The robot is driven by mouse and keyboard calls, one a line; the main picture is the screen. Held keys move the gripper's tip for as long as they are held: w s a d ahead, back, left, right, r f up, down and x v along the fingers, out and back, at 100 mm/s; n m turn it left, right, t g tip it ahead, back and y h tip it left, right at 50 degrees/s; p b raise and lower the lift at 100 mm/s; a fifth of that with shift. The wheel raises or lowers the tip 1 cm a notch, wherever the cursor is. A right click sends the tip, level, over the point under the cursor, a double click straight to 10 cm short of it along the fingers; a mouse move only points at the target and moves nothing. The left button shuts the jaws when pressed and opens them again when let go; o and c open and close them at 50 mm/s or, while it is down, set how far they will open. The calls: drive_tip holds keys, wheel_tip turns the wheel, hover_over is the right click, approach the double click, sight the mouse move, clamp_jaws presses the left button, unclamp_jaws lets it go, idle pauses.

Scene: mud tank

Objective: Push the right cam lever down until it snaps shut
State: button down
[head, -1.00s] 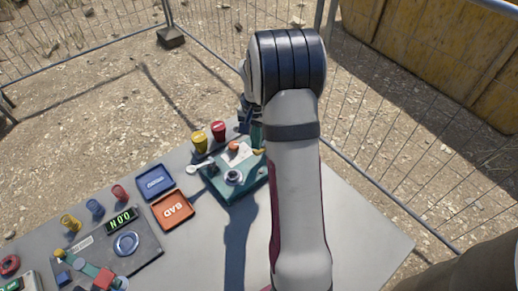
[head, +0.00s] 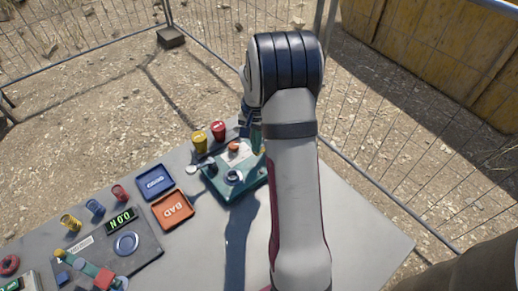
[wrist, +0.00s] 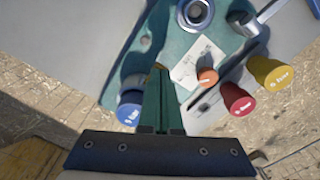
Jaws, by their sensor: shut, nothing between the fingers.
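The teal fixture (head: 236,192) stands on the grey table, with a metal ring (head: 233,177) on its top. A silver lever with a round end (head: 191,170) sticks out on its left side. It also shows at the upper right of the wrist view (wrist: 262,18). The right cam lever cannot be made out clearly; my arm and gripper cover that side of the fixture. My gripper (wrist: 158,72) is shut and empty, its green fingers reaching over the fixture's edge. Whether the fingertips touch anything cannot be told. In the head view the gripper is mostly behind my arm.
A yellow cup (head: 199,141) and a red cup (head: 218,131) stand behind the fixture. A blue cup (wrist: 130,112) is close beside my fingers. A blue tray (head: 154,181) and an orange tray (head: 172,210) lie left. The table's right front is clear.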

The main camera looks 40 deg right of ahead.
drive_tip(key=shift+f, duration=1.2)
drive_tip(key=shift+r, duration=0.1)
idle(0.4)
wheel_tip(320, 180, up, 6)
drive_tip(key=shift+r, duration=0.75)
